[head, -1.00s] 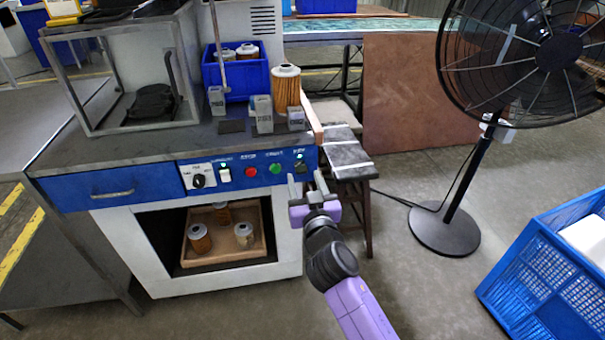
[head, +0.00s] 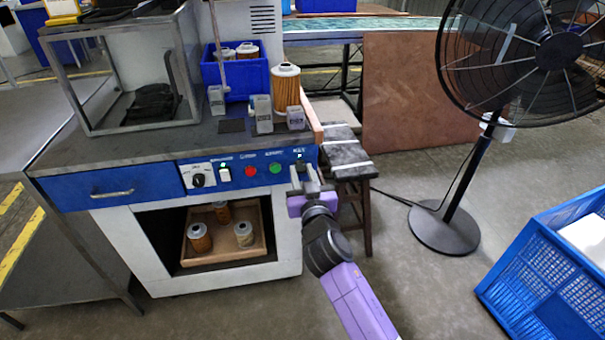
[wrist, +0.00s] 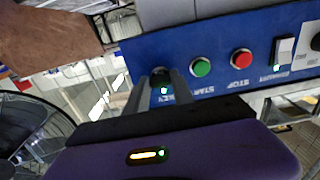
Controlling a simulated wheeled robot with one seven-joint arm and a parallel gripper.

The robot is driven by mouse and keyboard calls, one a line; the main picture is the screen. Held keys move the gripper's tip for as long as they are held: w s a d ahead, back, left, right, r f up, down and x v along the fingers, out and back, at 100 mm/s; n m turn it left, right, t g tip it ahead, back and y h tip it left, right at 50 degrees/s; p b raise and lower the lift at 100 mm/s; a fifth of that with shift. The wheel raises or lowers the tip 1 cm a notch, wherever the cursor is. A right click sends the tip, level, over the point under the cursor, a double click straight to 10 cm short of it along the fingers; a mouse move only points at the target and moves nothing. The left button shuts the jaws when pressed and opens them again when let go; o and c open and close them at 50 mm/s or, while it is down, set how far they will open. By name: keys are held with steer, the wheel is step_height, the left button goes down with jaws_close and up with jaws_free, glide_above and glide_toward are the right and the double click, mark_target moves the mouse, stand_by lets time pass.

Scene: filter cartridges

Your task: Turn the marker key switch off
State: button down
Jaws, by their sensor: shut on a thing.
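The marker key switch (wrist: 160,73) is a small black key at the end of the blue control panel (wrist: 222,55), beside the green start button (wrist: 201,67). A small green lamp (wrist: 164,90) glows next to it. My gripper (head: 303,172) is at the right end of the panel in the head view. In the wrist view its two grey fingers (wrist: 160,84) stand on either side of the key, shut on it. The fingers hide part of the key and its label, so I cannot read its exact turn angle.
The red stop button (head: 250,171), a lit white rocker switch (head: 224,174) and a black dial (head: 198,181) are further left on the panel. A dark stool (head: 346,155) stands close right of my gripper. A fan (head: 462,190) and blue crate (head: 545,262) are farther right.

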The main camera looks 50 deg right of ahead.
steer(key=n, duration=0.4)
steer(key=shift+n+p, duration=0.3)
steer(key=shift+p, duration=0.05)
steer(key=n+p, duration=0.1)
steer(key=n, duration=0.3)
steer(key=shift+n, duration=0.3)
steer(key=shift+n+p, duration=1.4)
steer(key=shift+n, duration=3)
steer(key=shift+f, duration=0.1)
steer(key=c, duration=1.1)
jaws_free()
